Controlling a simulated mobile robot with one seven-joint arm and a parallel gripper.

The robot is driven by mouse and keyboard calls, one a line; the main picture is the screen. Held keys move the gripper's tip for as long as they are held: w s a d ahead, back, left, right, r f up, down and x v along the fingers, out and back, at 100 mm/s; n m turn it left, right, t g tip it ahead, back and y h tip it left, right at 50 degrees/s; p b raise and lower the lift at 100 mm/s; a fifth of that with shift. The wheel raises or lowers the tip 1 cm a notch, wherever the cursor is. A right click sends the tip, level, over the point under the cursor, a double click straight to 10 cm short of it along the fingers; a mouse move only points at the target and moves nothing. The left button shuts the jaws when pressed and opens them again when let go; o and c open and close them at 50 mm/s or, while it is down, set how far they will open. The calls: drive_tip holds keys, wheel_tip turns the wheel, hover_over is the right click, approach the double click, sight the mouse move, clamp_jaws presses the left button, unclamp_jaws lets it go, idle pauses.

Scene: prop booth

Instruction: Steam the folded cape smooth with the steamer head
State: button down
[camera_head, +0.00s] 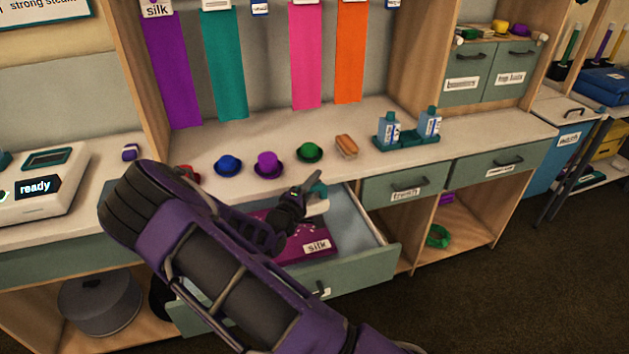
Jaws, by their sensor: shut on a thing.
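The folded cape (300,248) is magenta-purple with a white label reading "silk". It lies in the open drawer (352,272) below the counter, partly hidden by my arm. My gripper (312,194) is shut on a small teal and white thing, which looks like the steamer head (318,203). It is over the back part of the drawer, above and behind the visible cape. I cannot tell whether the head touches the cape. A white machine (40,188) at the left shows "ready" on its display.
Bottles stand in a teal tray (405,139) to the right. Coloured cloth strips hang behind. The open drawer juts out over the floor.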

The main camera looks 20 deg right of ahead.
drive_tip(key=shift+f+b, duration=1.65)
drive_tip(key=shift+f, duration=0.65)
drive_tip(key=shift+a+r, duration=0.1)
drive_tip(key=shift+a, duration=1.15)
drive_tip(key=a+b, duration=0.3)
drive_tip(key=a, duration=1.3)
drive_tip(key=shift+a, duration=0.25)
drive_tip(key=shift+a, duration=0.1)
idle(0.5)
idle(0.4)
wheel_tip(320, 180, up, 15)
drive_tip(key=p, duration=0.7)
drive_tip(key=shift+p, duration=0.3)
